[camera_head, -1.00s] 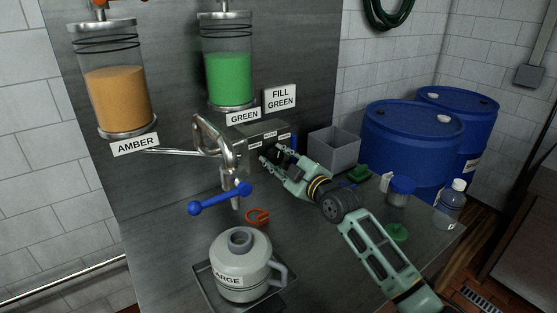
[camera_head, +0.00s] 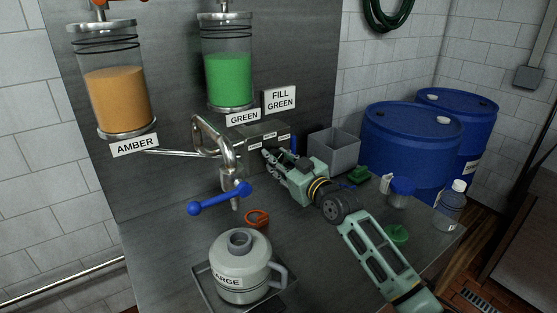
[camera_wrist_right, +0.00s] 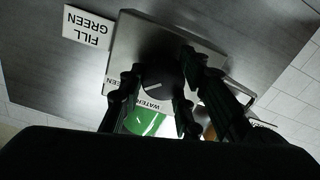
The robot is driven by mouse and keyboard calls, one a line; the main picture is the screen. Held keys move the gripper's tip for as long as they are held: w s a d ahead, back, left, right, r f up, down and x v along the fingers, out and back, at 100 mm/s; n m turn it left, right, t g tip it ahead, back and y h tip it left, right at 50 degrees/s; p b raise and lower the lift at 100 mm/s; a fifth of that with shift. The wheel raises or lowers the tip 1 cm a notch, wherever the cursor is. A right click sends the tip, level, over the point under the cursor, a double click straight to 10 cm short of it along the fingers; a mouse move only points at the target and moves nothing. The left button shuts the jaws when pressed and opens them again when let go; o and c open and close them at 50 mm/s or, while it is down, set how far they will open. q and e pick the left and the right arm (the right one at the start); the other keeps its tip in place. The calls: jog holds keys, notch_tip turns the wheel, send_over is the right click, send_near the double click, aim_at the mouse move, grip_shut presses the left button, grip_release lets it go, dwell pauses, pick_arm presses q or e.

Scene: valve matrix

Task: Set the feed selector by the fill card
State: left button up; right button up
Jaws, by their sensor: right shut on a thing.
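The feed selector box (camera_head: 262,130) is on the steel back panel, with small labels along its front. In the right wrist view the box (camera_wrist_right: 130,50) appears upside down, and its dark round knob (camera_wrist_right: 160,75) carries a short white pointer mark. A label reading WATER (camera_wrist_right: 150,105) is beside the knob; the neighbouring labels are partly hidden. My right gripper (camera_head: 268,158) is at the box front, shut on the knob, its fingers on either side. The fill card (camera_head: 280,100) reads FILL GREEN; it also shows in the wrist view (camera_wrist_right: 88,27). My left gripper is not in view.
Amber (camera_head: 118,98) and green (camera_head: 228,78) hoppers hang above. A bent metal pipe (camera_head: 225,150) and blue-handled valve (camera_head: 220,198) stand left of my right gripper. A jug (camera_head: 240,265) sits on a tray (camera_head: 206,288). A grey bin (camera_head: 335,146) and blue drums (camera_head: 410,145) are right.

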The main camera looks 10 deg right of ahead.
jog(key=shift+d, duration=0.2)
jog(key=o, duration=1.1)
jog(key=shift+d, duration=0.1)
jog(key=shift+s+f, duration=0.1)
jog(key=shift+s, duration=0.05)
jog(key=v, duration=1.1)
jog(key=shift+s+d, duration=0.15)
jog(key=shift+s, duration=0.15)
